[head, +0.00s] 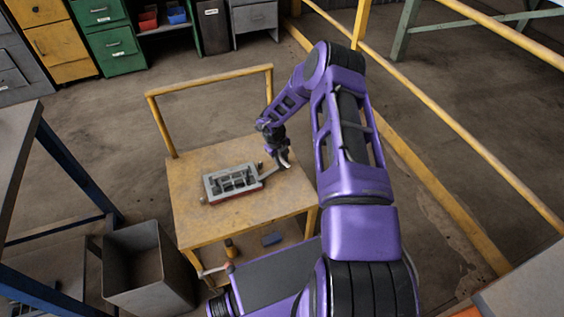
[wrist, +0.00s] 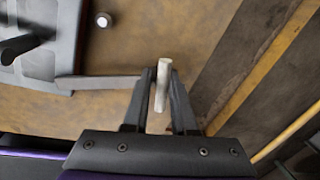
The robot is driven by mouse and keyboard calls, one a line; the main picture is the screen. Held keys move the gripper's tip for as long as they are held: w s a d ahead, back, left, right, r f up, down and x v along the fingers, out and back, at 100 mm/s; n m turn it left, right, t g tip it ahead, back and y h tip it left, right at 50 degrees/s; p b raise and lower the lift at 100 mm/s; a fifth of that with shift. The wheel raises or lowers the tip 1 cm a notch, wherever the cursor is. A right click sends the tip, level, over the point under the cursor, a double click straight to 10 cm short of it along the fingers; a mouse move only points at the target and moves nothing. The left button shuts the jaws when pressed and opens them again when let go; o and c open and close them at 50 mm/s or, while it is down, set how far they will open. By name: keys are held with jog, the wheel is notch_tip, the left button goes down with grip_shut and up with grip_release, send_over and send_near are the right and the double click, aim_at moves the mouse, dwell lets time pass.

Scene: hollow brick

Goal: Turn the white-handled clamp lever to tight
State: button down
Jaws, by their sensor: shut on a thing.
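The clamp lever shows in the wrist view as a grey bar (wrist: 98,82) running right from the fixture to a white handle (wrist: 162,84). My gripper (wrist: 164,80) has its two dark fingers on either side of the white handle and is shut on it. In the head view, my gripper (head: 284,160) is at the right side of the grey clamp fixture (head: 232,184), over the cart top. The fixture has a reddish base edge. The lever arm (head: 268,173) reaches from the fixture's right end toward my gripper. The fingers partly hide the handle there.
The fixture sits on a yellow cart (head: 190,222) with a raised rail (head: 210,82) at the back. A grey bin (head: 148,270) stands at the lower left. A round white-topped piece (wrist: 103,20) is near the fixture. Yellow floor railing (head: 450,145) runs along the right.

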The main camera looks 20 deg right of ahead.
jog(key=shift+w+d+m, duration=0.1)
jog(key=shift+w+m, duration=0.05)
jog(key=shift+m, duration=1.55)
jog(key=shift+r+g, duration=0.1)
jog(key=shift+g, duration=0.2)
jog(key=c, duration=0.7)
grip_release()
jog(key=shift+c, duration=0.2)
jog(key=a+r, duration=0.1)
jog(key=r, duration=0.7)
jog(key=a+r+p, duration=0.1)
jog(key=a+r, duration=0.1)
jog(key=r, duration=0.7)
jog(key=shift+a, duration=0.25)
